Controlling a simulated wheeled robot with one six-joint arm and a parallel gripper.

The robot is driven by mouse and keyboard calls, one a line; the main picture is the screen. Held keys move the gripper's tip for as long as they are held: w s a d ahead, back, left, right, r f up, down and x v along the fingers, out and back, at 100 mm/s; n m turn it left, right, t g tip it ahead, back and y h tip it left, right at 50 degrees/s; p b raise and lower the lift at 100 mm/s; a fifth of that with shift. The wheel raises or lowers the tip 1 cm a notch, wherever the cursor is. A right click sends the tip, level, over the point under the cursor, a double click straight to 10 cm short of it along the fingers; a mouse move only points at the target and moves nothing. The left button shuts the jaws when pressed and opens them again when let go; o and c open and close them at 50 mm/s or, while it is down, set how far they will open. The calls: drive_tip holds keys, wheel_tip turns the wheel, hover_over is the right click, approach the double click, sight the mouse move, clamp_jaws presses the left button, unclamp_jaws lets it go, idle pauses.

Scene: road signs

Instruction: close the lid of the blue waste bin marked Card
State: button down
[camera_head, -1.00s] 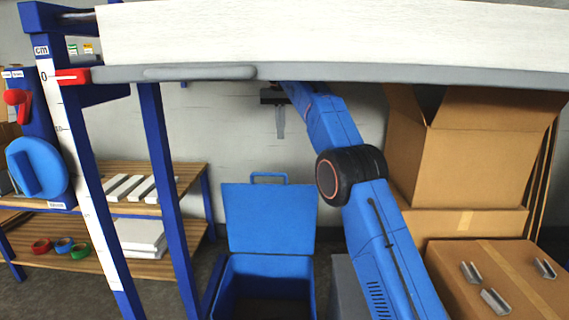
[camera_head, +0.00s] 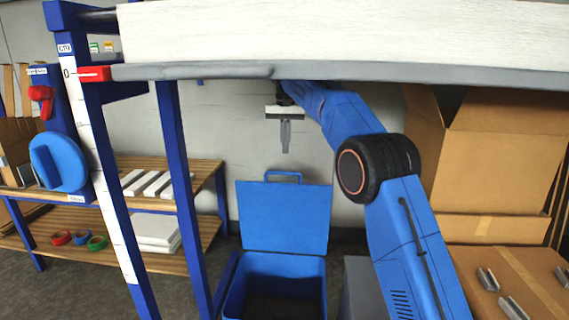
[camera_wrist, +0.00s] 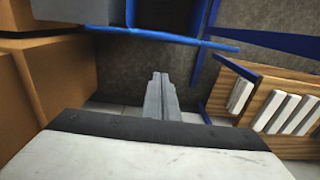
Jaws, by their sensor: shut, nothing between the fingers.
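The blue waste bin (camera_head: 234,292) stands on the floor at bottom centre of the head view, its dark inside showing. Its blue lid (camera_head: 284,218) stands open, upright at the back, with a loop handle (camera_head: 283,174) on its top edge. No Card marking is readable. My gripper (camera_head: 286,135) points down above the lid handle in the picture, apart from it. Its fingers are shut and empty. In the wrist view the shut fingers (camera_wrist: 162,98) show at the centre, with the lid's blue edge (camera_wrist: 160,36) beyond them.
A white board with a grey edge (camera_head: 340,70) crosses the top of the head view. Blue posts (camera_head: 180,190) and a wooden shelf (camera_head: 150,262) stand left. Cardboard boxes (camera_head: 500,160) stand right. A grey box (camera_head: 357,285) is beside the bin.

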drive_tip(key=s+f, duration=0.3)
drive_tip(key=f, duration=0.2)
drive_tip(key=shift+s, duration=0.4)
drive_tip(key=shift+s+a, duration=0.1)
